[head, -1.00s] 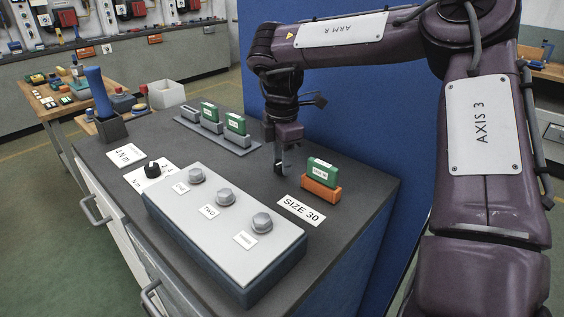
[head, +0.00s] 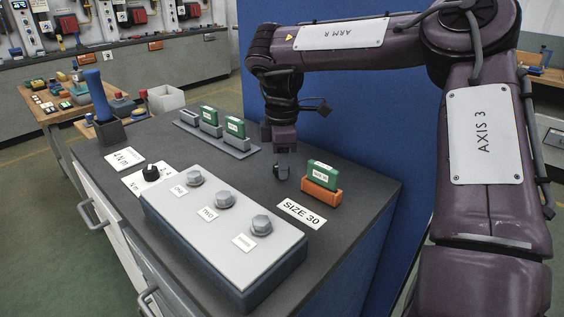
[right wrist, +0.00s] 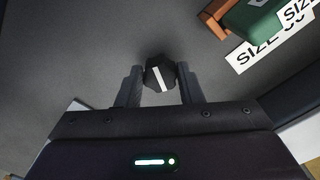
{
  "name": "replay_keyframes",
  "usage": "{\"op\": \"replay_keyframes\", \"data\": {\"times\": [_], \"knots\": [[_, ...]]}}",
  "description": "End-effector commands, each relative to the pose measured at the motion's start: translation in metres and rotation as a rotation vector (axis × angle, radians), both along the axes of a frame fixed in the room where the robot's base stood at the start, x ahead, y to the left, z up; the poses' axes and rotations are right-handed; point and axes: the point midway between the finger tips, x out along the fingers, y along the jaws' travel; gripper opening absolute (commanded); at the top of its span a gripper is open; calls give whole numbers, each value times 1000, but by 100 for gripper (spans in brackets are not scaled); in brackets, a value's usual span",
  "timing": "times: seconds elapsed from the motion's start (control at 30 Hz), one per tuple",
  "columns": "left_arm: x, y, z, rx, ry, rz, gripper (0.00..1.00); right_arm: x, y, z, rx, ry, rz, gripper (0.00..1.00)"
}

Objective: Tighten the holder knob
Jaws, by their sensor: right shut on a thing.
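A black knob with a white line (right wrist: 158,74) sits between the two fingers of my right gripper (right wrist: 160,88) in the right wrist view. The gripper is shut on it, with a finger at each side. In the head view my right gripper (head: 282,170) points down at the dark bench top, just left of the orange holder (head: 320,185). A green block labelled with a size (head: 323,171) stands in that holder. The knob is mostly hidden by the fingers there. My left gripper is not in view.
A SIZE 30 card (head: 301,214) lies in front of the holder. A grey box with several hex bolts (head: 222,235) stands front left. A black dial (head: 151,173) is behind it. A grey rack (head: 217,140) holds green blocks at the back.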

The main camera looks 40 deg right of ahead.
Motion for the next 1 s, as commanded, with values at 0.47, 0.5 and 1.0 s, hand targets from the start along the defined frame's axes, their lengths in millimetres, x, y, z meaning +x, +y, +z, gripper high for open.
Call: {"op": "replay_keyframes", "data": {"times": [0.47, 0.5, 1.0], "knots": [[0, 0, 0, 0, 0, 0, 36, 1, 0, 1, 0, -2, 1, 55], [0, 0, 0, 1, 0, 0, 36, 0, 0, 1, 0, -2, 1, 55], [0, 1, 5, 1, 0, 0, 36, 1, -1, 64, -5, -3, 0, 55]]}}
